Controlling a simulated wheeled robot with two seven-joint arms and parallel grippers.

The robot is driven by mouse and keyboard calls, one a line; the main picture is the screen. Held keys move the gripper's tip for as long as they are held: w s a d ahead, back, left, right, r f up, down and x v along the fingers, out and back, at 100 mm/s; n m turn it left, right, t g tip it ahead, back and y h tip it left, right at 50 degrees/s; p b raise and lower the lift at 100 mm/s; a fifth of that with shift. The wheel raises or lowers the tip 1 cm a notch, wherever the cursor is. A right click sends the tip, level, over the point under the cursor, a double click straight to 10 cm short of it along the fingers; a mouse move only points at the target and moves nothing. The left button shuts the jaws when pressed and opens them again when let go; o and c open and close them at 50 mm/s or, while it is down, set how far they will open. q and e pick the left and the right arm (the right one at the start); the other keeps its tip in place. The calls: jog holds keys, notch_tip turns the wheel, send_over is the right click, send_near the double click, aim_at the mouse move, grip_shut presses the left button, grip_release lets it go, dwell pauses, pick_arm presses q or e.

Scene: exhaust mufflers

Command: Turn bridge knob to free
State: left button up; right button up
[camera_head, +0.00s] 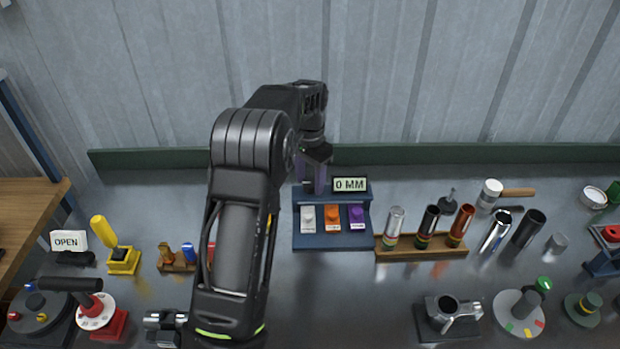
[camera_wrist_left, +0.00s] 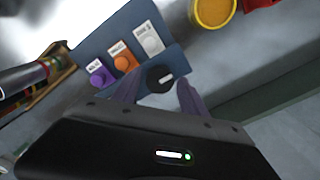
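A blue panel (camera_head: 330,240) carries a "0 MM" display (camera_head: 350,184) and white, orange and purple buttons. In the left wrist view, a black round knob (camera_wrist_left: 159,74) with a short pale mark sits on the blue panel beside the white button (camera_wrist_left: 150,40). The task's word "free" is not legible anywhere. My left gripper (camera_head: 316,188) is over the back left of the panel and hides the knob in the head view. In the left wrist view its purple-grey fingers (camera_wrist_left: 160,85) are apart, with the knob between their tips; contact is not clear. My right gripper is not seen.
A wooden rack (camera_head: 422,252) with several cylinders stands right of the panel. A mallet (camera_head: 500,194) and loose tubes lie farther right. A yellow lever (camera_head: 112,240) and a red-based handle (camera_head: 95,310) stand left. A green ledge (camera_head: 450,157) runs along the back wall.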

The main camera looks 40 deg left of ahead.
pick_arm(q)
grip_shut()
dwell(0.3)
jog(key=shift+n, duration=0.4)
jog(key=n, duration=0.3)
jog(key=shift+n, duration=0.3)
jog(key=n, duration=0.4)
jog(key=shift+b, duration=0.35)
jog(key=n, duration=0.9)
jog(key=shift+n, duration=0.3)
